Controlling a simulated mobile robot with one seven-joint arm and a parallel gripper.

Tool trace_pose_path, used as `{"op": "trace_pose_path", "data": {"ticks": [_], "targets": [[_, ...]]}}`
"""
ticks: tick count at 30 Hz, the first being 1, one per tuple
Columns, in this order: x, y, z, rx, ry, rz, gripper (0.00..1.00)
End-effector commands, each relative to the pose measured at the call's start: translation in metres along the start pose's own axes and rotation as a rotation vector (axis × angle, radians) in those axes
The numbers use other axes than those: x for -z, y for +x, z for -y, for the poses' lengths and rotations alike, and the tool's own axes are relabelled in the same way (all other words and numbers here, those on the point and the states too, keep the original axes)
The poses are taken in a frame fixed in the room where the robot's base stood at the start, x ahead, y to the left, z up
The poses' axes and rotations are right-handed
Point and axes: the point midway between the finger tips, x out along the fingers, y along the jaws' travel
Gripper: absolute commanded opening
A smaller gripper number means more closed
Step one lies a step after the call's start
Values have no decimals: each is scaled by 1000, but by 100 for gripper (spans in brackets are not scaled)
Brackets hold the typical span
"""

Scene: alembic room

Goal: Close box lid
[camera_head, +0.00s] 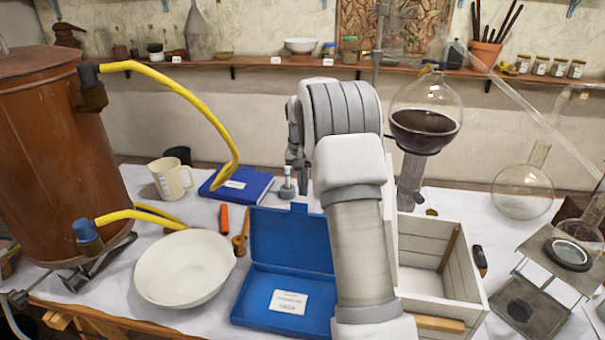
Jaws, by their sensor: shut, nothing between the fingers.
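The blue box (258,300) stands open on the white cloth of the table, just left of my forearm. Its one half lies flat with a white label on it, and the other half stands raised behind it, tilted back. My forearm hides the right side of the box. My arm rises from the bottom centre and bends at the large grey joint behind the box.
A white bowl (184,270) sits left of the box. A white wooden crate (465,289) stands right of my arm. Behind are a blue book (236,184), a mug (170,178) and a small capped bottle (287,188). A glass flask (426,104) stands at the back right.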

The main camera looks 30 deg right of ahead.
Motion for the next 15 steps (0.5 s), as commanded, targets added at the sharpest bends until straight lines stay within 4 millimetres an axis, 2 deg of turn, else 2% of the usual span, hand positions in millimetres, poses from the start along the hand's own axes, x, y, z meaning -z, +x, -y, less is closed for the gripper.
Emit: {"op": "trace_pose_path", "data": {"ticks": [1, 3, 9, 15], "targets": [[-1, 14, -1, -2, 0, 5, 0], [-9, 6, 0, 1, -1, -1, 0], [-29, -1, 0, 0, -2, -1, 0], [-37, -4, 0, 0, -1, -1, 0]]}}
